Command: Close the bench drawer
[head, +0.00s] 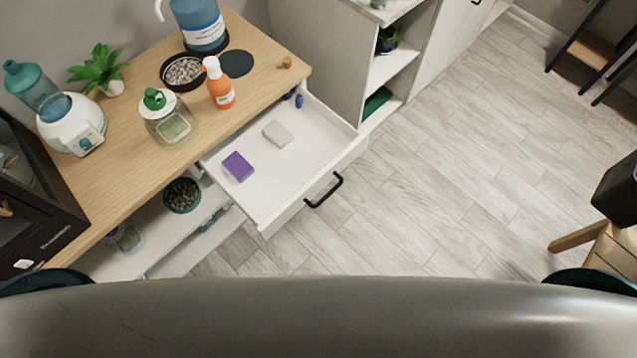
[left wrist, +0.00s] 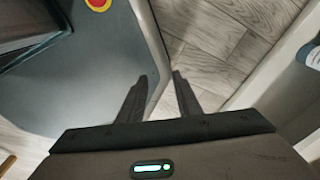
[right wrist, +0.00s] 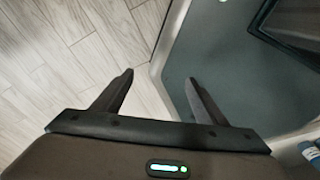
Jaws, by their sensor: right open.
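The bench drawer (head: 292,187) is white and pulled out from under the wooden bench top (head: 133,133) in the head view. Its black handle (head: 325,190) is on the front panel, facing the floor. A purple block (head: 238,166), a pale grey block (head: 278,134) and small blue items (head: 299,100) lie inside. My left gripper (left wrist: 158,92) is open and empty in the left wrist view, above the floor beside my base. My right gripper (right wrist: 160,90) is open and empty in the right wrist view. Neither gripper shows in the head view, and neither touches the drawer.
On the bench stand an orange spray bottle (head: 219,88), a glass jar (head: 168,118), a bowl of pebbles (head: 184,72), a blue-white container (head: 199,24) and a plant (head: 99,70). A wooden stool (head: 604,250) is at the right. The floor (head: 450,170) before the drawer is clear.

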